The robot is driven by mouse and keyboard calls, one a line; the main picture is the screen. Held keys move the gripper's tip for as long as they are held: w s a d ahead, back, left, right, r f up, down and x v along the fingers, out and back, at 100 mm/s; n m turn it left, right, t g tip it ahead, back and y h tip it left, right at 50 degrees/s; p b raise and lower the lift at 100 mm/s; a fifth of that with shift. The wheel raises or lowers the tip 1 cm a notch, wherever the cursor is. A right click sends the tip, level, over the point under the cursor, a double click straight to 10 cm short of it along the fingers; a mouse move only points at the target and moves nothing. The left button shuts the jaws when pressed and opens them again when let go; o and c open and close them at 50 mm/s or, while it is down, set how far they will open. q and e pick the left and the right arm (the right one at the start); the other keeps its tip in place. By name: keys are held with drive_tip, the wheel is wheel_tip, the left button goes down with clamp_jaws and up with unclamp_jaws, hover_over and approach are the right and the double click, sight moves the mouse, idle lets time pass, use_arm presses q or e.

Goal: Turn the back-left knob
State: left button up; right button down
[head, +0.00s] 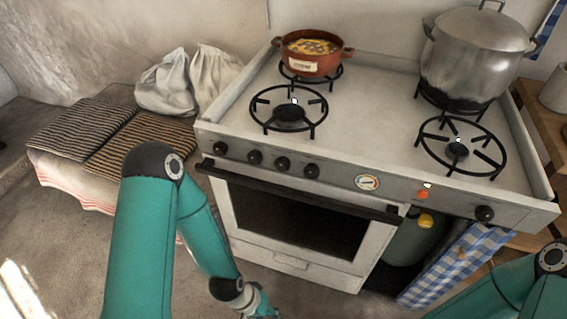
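A white stove (375,120) stands ahead, with black knobs on its front panel. Several sit in a row at the left: the leftmost knob (220,148), a second knob (254,157), a third knob (283,163) and another knob (311,171). A separate knob (484,213) is at the panel's right end. I cannot tell from markings which one is the back-left knob. My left arm reaches down in front of the stove's left side, its wrist at the bottom edge, below and apart from the knobs; its fingers are cut off. My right arm shows only at bottom right.
A red-brown pot (312,53) with food sits on the back-left burner. A large steel pot (476,58) stands at back right. The front burners are bare. The oven door handle (300,191) juts out below the knobs. A checked cloth (450,265) hangs at right.

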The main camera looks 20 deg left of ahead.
use_arm(q)
drive_tip(key=o, duration=0.3)
drive_tip(key=shift+w, duration=0.2)
drive_tip(key=shift+o, duration=0.7)
drive_tip(key=w+r+m+t+y+b, duration=0.1)
drive_tip(key=w+r+t+b, duration=0.1)
drive_tip(key=w+t+b, duration=0.2)
drive_tip(key=w+a+b, duration=0.1)
drive_tip(key=w+b, duration=0.2)
drive_tip(key=w, duration=0.2)
drive_tip(key=shift+m, duration=0.4)
drive_tip(key=m+t+y+b, duration=0.2)
drive_tip(key=m+t+b, duration=0.2)
drive_tip(key=t+b, duration=1.3)
approach(280, 169)
drive_tip(key=w+r+g+p, duration=0.1)
drive_tip(key=w+p, duration=0.1)
drive_tip(key=w+r+g+p, duration=0.1)
drive_tip(key=w+p, duration=0.1)
drive_tip(key=w, duration=0.1)
drive_tip(key=w+r+g+p, duration=0.1)
drive_tip(key=w+p, duration=0.1)
drive_tip(key=w, duration=0.1)
drive_tip(key=shift+d+g, duration=0.25)
drive_tip(key=shift+g, duration=0.05)
drive_tip(key=shift+w+r, duration=0.1)
drive_tip(key=shift+w, duration=0.4)
